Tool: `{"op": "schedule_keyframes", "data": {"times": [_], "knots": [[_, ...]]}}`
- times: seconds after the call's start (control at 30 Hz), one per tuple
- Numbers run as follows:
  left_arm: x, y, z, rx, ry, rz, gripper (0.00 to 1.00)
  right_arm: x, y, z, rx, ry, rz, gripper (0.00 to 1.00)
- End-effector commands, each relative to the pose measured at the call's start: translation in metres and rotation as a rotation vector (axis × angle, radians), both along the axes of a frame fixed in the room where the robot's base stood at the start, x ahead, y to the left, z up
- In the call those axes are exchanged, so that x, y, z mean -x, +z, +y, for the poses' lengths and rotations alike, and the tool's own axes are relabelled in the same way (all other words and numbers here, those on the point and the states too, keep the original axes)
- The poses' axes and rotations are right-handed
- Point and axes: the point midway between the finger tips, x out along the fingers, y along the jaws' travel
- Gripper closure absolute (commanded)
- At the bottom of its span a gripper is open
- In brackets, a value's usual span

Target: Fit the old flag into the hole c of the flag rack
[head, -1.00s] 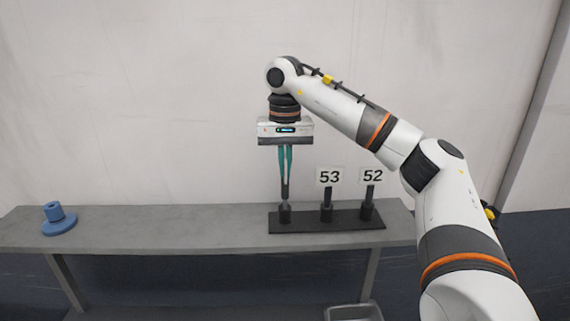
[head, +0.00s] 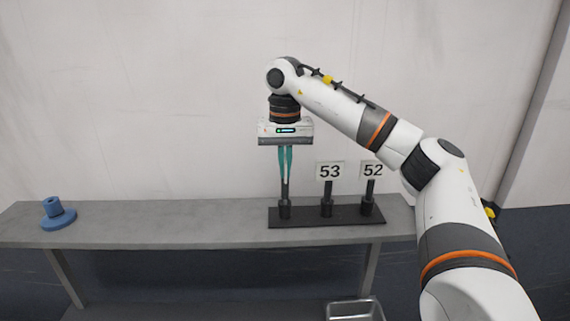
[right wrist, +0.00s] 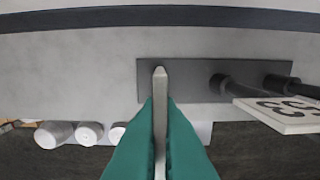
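The flag rack (head: 310,222) is a dark flat base on the grey shelf with three upright sockets in a row. The middle socket bears a flag marked 53 (head: 330,171) and the right one a flag marked 52 (head: 372,169). My right gripper (head: 285,177) points down above the left socket (head: 285,209), its teal fingers shut on a thin flag seen edge-on, which also shows between the fingers in the right wrist view (right wrist: 160,115). Its dark pole (head: 285,189) is upright and meets the left socket; how deep it sits is unclear. No hole letters are legible. My left gripper is out of view.
A blue stepped round piece (head: 56,213) stands at the shelf's left end. A grey metal bin (head: 354,311) sits low in front of the shelf. The shelf (head: 165,230) is clear between the blue piece and the rack. A pale wall rises close behind.

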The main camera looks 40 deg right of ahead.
Motion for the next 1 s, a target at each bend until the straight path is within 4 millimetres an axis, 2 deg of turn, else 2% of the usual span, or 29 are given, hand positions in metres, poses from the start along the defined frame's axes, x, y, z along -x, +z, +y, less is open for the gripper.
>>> {"op": "schedule_keyframes", "data": {"times": [1.0], "knots": [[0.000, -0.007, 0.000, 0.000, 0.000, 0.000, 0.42, 0.000, -0.013, 0.000, 0.000, 0.000, 0.000, 1.00]]}}
